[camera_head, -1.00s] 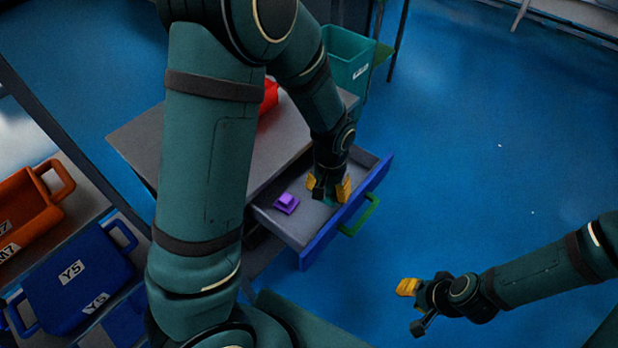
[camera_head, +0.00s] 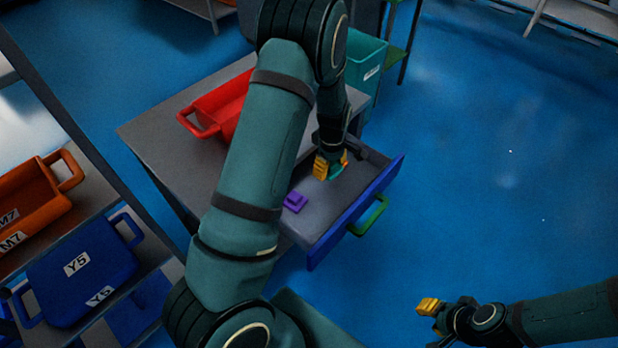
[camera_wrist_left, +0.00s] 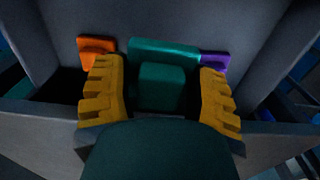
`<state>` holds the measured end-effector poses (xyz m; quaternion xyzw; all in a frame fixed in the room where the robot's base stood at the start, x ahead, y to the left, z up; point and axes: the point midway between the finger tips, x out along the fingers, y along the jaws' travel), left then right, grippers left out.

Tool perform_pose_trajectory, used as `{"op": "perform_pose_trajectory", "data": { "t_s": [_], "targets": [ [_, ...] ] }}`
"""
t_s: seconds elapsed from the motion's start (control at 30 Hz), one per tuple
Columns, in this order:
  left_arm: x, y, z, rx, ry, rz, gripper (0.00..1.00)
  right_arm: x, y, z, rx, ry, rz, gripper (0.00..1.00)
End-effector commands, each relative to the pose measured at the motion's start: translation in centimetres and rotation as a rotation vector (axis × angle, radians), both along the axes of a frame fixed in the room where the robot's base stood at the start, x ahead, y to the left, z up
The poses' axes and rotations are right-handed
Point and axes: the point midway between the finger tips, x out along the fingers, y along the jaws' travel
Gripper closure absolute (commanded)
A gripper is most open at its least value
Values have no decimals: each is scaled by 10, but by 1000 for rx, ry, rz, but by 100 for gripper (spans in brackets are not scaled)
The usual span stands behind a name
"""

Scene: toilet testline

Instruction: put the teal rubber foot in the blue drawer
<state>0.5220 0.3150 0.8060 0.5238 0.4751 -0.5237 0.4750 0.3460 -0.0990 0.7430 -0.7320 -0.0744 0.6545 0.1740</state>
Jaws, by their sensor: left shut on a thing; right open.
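The teal rubber foot (camera_wrist_left: 163,84) is between the yellow fingers of my left gripper (camera_wrist_left: 160,98) in the left wrist view. In the head view my left gripper (camera_head: 331,166) points down inside the open blue drawer (camera_head: 358,212), with a bit of teal showing between its fingers. It is shut on the foot, low over the grey drawer floor; I cannot tell whether the foot touches it. A purple foot (camera_head: 295,202) lies in the drawer, also seen in the wrist view (camera_wrist_left: 215,62). My right gripper (camera_head: 428,307) is open and empty, away over the floor.
An orange piece (camera_wrist_left: 96,46) lies beside the teal foot in the wrist view. The drawer has a green handle (camera_head: 370,217). A red bin (camera_head: 215,112) stands on the grey table (camera_head: 160,135). A teal bin (camera_head: 364,62) is behind. Orange and blue bins (camera_head: 80,262) are at left.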

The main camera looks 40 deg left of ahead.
Motion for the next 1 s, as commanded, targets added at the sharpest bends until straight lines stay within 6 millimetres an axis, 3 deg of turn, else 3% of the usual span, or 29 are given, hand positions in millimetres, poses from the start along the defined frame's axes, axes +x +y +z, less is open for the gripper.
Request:
{"op": "perform_pose_trajectory", "data": {
  "t_s": [0.33, 0.73, 1.0],
  "targets": [
    [0, 2, -52, -1, 2, 23, 78, 2, 0, -14, -1, -6, -1, 66],
    [0, 2, -97, 0, 2, 20, 78, 5, -1, -25, -3, -11, -3, 66],
    [1, 2, -100, 1, -1, 20, 78, 5, -1, -24, -3, -12, -2, 66]
  ]
}}
